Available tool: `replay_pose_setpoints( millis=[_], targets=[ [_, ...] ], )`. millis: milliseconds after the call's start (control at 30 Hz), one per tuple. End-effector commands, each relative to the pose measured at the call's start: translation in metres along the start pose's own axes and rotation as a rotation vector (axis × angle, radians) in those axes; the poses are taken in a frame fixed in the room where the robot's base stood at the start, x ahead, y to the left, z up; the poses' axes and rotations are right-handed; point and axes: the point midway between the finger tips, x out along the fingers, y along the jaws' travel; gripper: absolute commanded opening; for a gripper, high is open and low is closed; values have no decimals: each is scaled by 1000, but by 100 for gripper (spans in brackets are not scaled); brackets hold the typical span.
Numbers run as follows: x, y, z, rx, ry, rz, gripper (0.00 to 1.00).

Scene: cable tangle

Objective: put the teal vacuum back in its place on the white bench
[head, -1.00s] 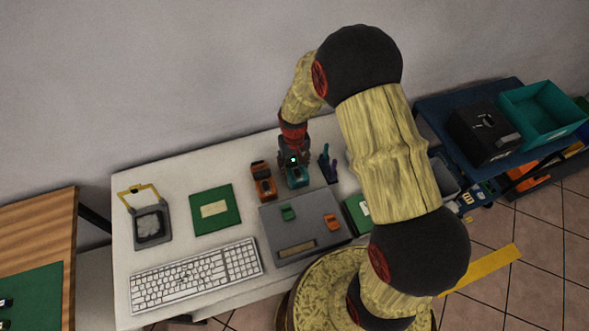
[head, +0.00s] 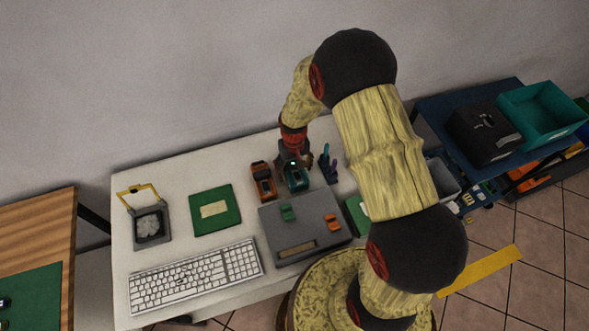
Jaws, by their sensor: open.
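The teal vacuum (head: 296,181) stands on the white bench (head: 170,187), toward the back, just right of a similar orange vacuum (head: 263,181). A grey tray (head: 304,249) with a small green shape and a small orange shape on it lies in front of them. My gripper (head: 295,163) is open, directly above and behind the teal vacuum, pointing down. The gripper hides the vacuum's rear part. I cannot tell whether the fingers touch it.
A dark blue and purple tool holder (head: 328,166) stands close to the right of my gripper. A white keyboard (head: 196,276), a green board (head: 214,210) and a grey yellow-handled item (head: 151,226) lie left. A grey bin (head: 444,180) and a blue cart (head: 433,109) are on the right.

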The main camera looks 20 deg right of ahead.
Motion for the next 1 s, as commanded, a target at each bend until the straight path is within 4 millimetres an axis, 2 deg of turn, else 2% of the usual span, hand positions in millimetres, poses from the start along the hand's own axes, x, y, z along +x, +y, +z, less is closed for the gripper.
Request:
replay_pose_setpoints(
  millis=[133,267,700,1000],
  targets=[
    [-2,0,0,0,0,0,71],
    [-12,0,-1,0,2,0,71],
    [-97,0,-1,0,3,0,71],
    [-128,0,0,0,7,0,71]
  ],
)
